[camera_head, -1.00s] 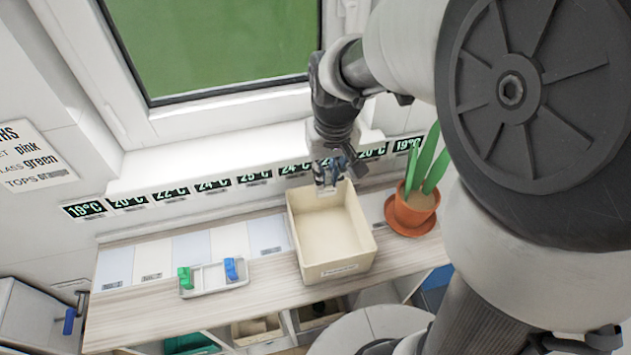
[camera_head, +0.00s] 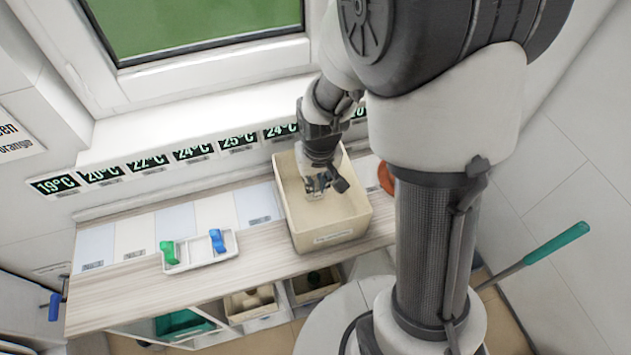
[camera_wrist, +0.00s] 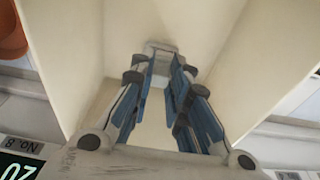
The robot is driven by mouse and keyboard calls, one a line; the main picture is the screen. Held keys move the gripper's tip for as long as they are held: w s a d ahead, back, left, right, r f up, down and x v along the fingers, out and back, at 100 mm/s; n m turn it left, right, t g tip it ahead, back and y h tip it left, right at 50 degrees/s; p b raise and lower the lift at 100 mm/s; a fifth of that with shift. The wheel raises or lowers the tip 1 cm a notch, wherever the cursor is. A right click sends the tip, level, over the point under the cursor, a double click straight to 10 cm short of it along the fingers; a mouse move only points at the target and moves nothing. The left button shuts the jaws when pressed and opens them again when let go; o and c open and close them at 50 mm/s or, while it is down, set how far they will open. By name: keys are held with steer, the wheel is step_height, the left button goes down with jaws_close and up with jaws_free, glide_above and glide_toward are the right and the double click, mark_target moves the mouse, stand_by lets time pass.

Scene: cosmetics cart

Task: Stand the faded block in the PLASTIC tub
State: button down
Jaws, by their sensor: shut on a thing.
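A deep cream tub (camera_head: 328,236) stands on the counter with a small label on its front wall, too small to read. My gripper (camera_head: 318,189) points down inside the tub's opening. In the wrist view, my gripper (camera_wrist: 167,75) has its blue-padded fingers closed around a pale, washed-out block (camera_wrist: 160,49), which shows between and beyond the fingertips. The block is hard to tell from the cream tub walls (camera_wrist: 235,75) around it. I cannot tell whether the block touches the tub floor.
A white tray (camera_head: 201,252) with a green piece (camera_head: 169,252) and a blue piece (camera_head: 217,241) sits left of the tub. A terracotta pot (camera_head: 386,178) stands right of the tub, mostly hidden by my arm. The counter's left part (camera_head: 110,288) is clear.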

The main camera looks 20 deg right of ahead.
steer(key=shift+f, duration=0.15)
steer(key=c, duration=1.5)
jaws_free()
steer(key=shift+c, duration=0.2)
